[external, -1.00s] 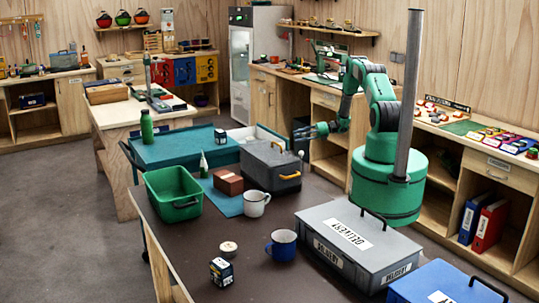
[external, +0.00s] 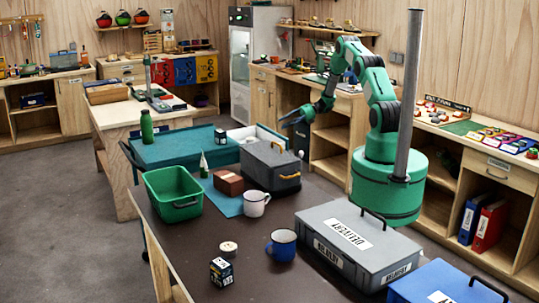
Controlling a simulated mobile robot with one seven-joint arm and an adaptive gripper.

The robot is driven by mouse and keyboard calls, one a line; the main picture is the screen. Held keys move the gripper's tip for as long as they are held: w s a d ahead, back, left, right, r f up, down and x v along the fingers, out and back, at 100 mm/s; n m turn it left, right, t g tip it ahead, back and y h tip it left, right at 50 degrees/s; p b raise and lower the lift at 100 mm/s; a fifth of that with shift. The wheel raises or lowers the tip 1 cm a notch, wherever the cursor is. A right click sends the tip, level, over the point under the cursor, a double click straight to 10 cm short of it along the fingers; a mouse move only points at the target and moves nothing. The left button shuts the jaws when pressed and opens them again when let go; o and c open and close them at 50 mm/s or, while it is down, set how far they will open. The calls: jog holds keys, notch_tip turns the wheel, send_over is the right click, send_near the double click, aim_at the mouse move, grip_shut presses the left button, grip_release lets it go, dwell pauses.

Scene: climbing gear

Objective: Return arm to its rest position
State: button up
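My gripper (external: 288,120) is at the end of my green arm, raised in the air. It appears above and behind the grey lidded toolbox with the yellow handle (external: 262,172). Its dark fingers point left. They are too small to show whether they are open or shut, and I see no object between them. My arm is bent, with its elbow high and its forearm reaching down to the left.
A dark table in front holds a green bin (external: 172,205), a white mug (external: 254,208), a blue mug (external: 284,250), a brown box (external: 228,185) and a grey delivery case (external: 395,262). A blue case (external: 425,290) is at the front right. Wooden cabinets line the wall behind my arm.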

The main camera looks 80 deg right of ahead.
jog(key=w+a+r+n+g, duration=0.25)
jog(key=a+r+n, duration=0.25)
jog(key=a+r, duration=0.35)
jog(key=w+a+r+n+g, duration=0.2)
jog(key=w+a+r+n, duration=0.15)
jog(key=a+r, duration=0.45)
jog(key=s+a+r+n+g+h, duration=0.1)
jog(key=s+a+r+n+g, duration=0.1)
jog(key=a+r+n, duration=0.6)
jog(key=s+a+r+n+g, duration=0.2)
jog(key=s+a+r+n, duration=0.15)
jog(key=a, duration=0.85)
jog(key=s+a+r+n+h, duration=0.2)
jog(key=s+a+r+n, duration=0.25)
jog(key=s+a, duration=0.2)
jog(key=s+a+r+n+h, duration=0.2)
jog(key=s+a+r+n, duration=0.25)
jog(key=a, duration=0.35)
jog(key=s+a+r+n+t+h, duration=0.1)
jog(key=s+a+n, duration=0.2)
jog(key=s+n, duration=0.3)
jog(key=s+a+r+n+t+h, duration=0.1)
jog(key=s+a+n+h, duration=0.1)
jog(key=s+a+n, duration=0.2)
jog(key=shift+s+r+n, duration=0.15)
jog(key=shift+s+n, duration=1.65)
jog(key=shift+s, duration=1.55)
jog(key=shift+a, duration=0.1)
